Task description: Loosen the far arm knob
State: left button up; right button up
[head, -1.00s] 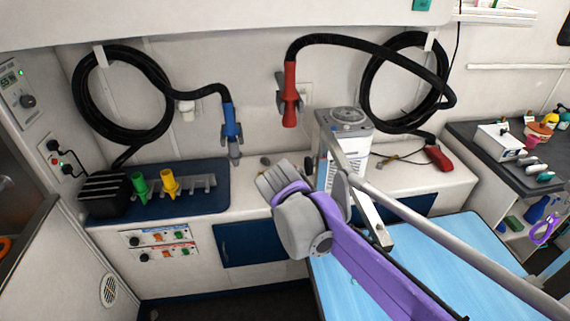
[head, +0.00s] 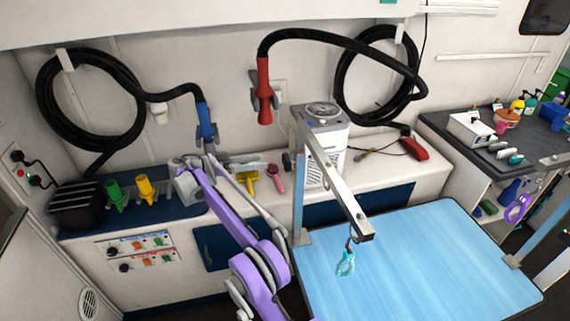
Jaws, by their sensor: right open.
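The far grooming arm (head: 335,185) is a grey metal bar. It slopes down toward me from the top of a blue-grey post (head: 298,205) at the table's far left corner. A small dark round part, which looks like the far arm knob (head: 287,162), shows at the left side of the post. A teal clip (head: 346,263) hangs from the bar's free end. My right gripper (head: 188,165), on the purple arm, is open over the back counter, left of the post and apart from the knob. Its fingertips are hard to make out. My left gripper is out of view.
The blue grooming table (head: 420,265) is bare. A white-grey machine (head: 325,140) stands behind the post. A yellow tool (head: 247,180) and a pink brush (head: 275,177) lie on the counter. Red (head: 264,90) and blue (head: 206,122) dryer nozzles hang on the wall.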

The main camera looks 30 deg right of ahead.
aim_at(284, 163)
jog(key=s+d, duration=0.1)
jog(key=d, duration=0.1)
jog(key=d+f+m+b, duration=0.1)
jog(key=d, duration=0.2)
jog(key=s+d+m+g+h+b, duration=0.1)
jog(key=d, duration=0.2)
jog(key=shift+s+f, duration=0.3)
jog(key=shift+f, duration=0.05)
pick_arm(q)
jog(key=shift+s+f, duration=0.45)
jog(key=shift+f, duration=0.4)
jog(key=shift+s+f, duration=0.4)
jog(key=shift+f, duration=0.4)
pick_arm(e)
jog(key=shift+x, duration=0.75)
jog(key=shift+w, duration=0.1)
jog(key=shift+c, duration=0.3)
jog(key=c, duration=1.2)
jog(key=shift+o, duration=0.2)
